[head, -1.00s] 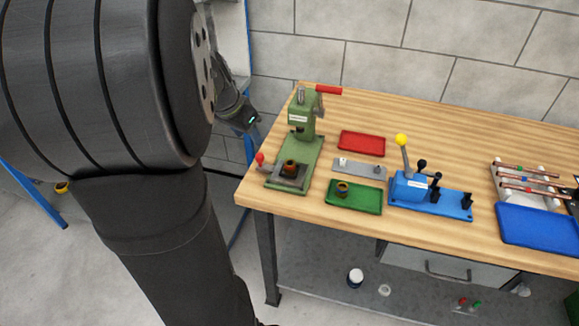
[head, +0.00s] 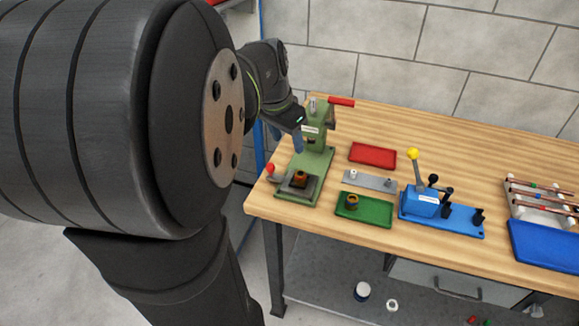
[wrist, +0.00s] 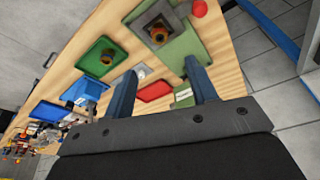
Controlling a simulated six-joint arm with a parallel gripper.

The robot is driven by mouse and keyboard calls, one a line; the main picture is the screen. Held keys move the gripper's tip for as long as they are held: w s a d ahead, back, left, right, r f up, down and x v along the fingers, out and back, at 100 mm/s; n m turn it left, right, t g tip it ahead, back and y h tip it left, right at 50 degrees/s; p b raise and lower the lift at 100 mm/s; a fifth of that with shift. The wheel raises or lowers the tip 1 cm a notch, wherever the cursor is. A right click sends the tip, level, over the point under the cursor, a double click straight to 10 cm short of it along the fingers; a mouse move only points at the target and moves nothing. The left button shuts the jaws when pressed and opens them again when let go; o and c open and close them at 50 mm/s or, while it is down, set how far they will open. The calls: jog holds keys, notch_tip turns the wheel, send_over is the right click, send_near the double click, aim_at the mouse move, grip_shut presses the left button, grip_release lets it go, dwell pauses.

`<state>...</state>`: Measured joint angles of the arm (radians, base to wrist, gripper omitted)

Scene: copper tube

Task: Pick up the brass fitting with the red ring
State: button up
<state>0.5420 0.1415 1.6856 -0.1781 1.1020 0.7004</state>
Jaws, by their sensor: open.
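A brass fitting (head: 300,179) stands in the holder at the base of the green press; it also shows in the wrist view (wrist: 159,36). A second brass-coloured fitting (head: 352,201) stands on the green tray (head: 376,214); it shows in the wrist view (wrist: 107,58) too. Both are too small for me to tell which has a red ring. My gripper (head: 299,143) hangs above the bench's left end, by the green press (head: 314,135). In the wrist view its two fingers (wrist: 160,72) are spread apart with nothing between them.
The press has a red lever (head: 341,101) and a red knob at its base. A red tray (head: 372,155), a grey plate (head: 369,181), and a blue tool with a yellow-knobbed lever (head: 420,200) stand to its right. A blue tray (head: 545,245) lies farther right. Bare wood shows behind.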

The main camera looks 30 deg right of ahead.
send_over(300, 173)
jog(key=a, duration=0.2)
jog(key=f, duration=0.9)
jog(key=shift+s+a+f, duration=0.15)
jog(key=shift+s+f, duration=0.15)
jog(key=shift+s, duration=0.05)
jog(key=shift+d+x, duration=0.2)
jog(key=shift+x, duration=1.1)
jog(key=shift+d+x, duration=0.15)
jog(key=shift+x, duration=1.2)
jog(key=shift+r, duration=0.15)
jog(key=c, duration=1.1)
